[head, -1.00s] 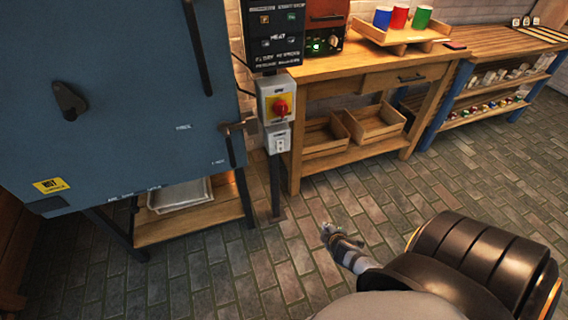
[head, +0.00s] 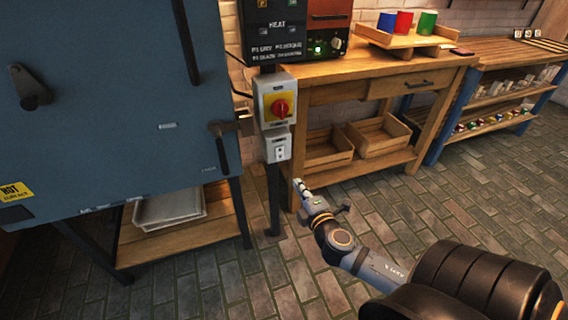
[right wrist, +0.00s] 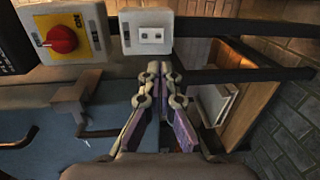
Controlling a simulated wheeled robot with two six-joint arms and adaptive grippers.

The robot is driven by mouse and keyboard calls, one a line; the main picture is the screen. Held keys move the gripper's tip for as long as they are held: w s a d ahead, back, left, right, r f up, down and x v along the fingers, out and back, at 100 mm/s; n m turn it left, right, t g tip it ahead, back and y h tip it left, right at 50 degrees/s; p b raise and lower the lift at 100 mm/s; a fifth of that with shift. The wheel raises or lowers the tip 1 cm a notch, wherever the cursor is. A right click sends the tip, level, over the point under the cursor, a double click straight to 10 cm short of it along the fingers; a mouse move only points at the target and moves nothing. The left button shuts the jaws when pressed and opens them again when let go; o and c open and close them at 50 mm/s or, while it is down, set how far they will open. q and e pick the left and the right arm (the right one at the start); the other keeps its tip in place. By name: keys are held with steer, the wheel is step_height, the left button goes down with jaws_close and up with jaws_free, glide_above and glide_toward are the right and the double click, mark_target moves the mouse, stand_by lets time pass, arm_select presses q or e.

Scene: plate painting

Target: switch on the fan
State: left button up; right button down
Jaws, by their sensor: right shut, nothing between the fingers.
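No fan shows as such in either view. A small light grey switch box (head: 278,148) with a rocker sits on a post, under a larger grey box with a red rotary knob (head: 281,108) on a yellow plate. In the right wrist view the small switch box (right wrist: 148,33) is just beyond the fingertips, and the red knob (right wrist: 62,39) is to its left. My right gripper (head: 299,185) is shut and empty, below and slightly right of the small box, apart from it. It also shows in the right wrist view (right wrist: 158,70). My left gripper is out of view.
A blue kiln-like cabinet (head: 110,110) with handles and a hot-surface label stands left of the post. A wooden workbench (head: 360,78) stands right of it, with crates (head: 380,140) below and coloured cups on top. The brick floor in front is clear.

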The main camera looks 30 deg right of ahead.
mark_target(281, 157)
steer(key=b+x, duration=0.1)
steer(key=x, duration=1.1)
steer(key=shift+w+f, duration=0.1)
steer(key=shift+w, duration=0.15)
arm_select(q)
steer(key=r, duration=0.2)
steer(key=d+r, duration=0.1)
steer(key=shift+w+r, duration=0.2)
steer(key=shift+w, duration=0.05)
arm_select(e)
steer(key=shift+w, duration=0.4)
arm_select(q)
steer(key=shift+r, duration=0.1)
arm_select(e)
steer(key=shift+d, duration=0.1)
